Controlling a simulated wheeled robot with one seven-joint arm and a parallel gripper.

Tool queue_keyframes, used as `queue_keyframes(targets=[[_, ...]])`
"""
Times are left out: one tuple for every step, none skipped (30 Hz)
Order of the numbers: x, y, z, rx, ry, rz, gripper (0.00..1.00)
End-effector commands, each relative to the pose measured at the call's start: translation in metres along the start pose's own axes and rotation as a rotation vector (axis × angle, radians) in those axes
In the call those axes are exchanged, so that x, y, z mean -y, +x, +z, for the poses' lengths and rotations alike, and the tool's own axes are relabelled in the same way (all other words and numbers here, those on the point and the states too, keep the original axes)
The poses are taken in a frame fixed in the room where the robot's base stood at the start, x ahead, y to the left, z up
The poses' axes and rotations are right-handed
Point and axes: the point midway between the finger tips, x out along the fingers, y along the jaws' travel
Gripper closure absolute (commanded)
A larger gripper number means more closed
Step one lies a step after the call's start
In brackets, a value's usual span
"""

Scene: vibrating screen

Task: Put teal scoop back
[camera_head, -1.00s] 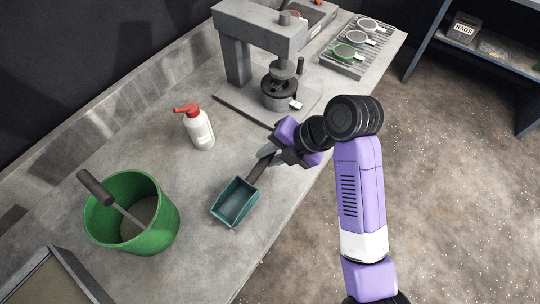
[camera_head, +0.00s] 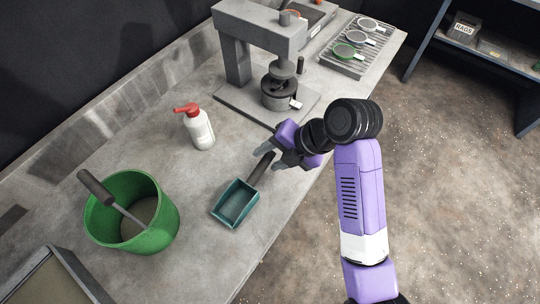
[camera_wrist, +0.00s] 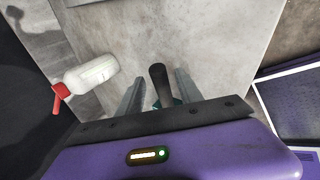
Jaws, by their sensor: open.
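The teal scoop (camera_head: 237,202) lies on the grey bench top, its tray toward the lower left and its dark handle (camera_head: 262,169) pointing up and right. My gripper (camera_head: 268,155) is open at the handle's end. In the wrist view the dark handle (camera_wrist: 159,82) shows between the two fingers of my gripper (camera_wrist: 157,88), with clear gaps on both sides. Only a sliver of teal shows there; most of the tray is hidden behind my gripper.
A green bucket (camera_head: 165,217) with a dark-handled tool in it stands at left. A white bottle with red top (camera_head: 199,131) stands behind the scoop. A grey press (camera_head: 233,57) and a rack (camera_head: 338,66) with several round sieves stand farther back. The bench's front edge runs beside the scoop.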

Motion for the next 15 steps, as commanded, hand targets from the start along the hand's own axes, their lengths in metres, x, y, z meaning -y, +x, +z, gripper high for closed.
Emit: queue_keyframes(targets=[[0.0, -0.006, 0.002, 0.004, 0.0, 0.003, 0.57], [0.0, -0.01, 0.002, 0.004, 0.001, 0.003, 0.57], [0.0, -0.016, 0.002, 0.005, 0.001, 0.003, 0.57], [0.0, -0.021, 0.002, 0.006, 0.001, 0.004, 0.57], [0.0, -0.027, 0.002, 0.006, 0.001, 0.003, 0.57], [0.001, -0.036, 0.002, 0.007, 0.001, 0.003, 0.57], [0.001, -0.043, 0.002, 0.007, 0.0, 0.004, 0.57], [0.0, -0.05, 0.002, 0.007, -0.001, 0.004, 0.57], [0.0, -0.059, 0.003, 0.008, 0.001, 0.004, 0.57], [0.0, -0.066, 0.003, 0.008, 0.001, 0.004, 0.57], [0.001, -0.072, 0.002, 0.007, 0.0, 0.003, 0.57], [-0.002, -0.084, 0.001, 0.005, 0.003, 0.001, 0.57], [-0.003, -0.09, 0.001, 0.005, 0.003, 0.0, 0.57], [-0.002, -0.094, 0.001, 0.005, 0.003, 0.0, 0.57], [-0.002, -0.1, 0.001, 0.004, 0.003, 0.0, 0.57]])
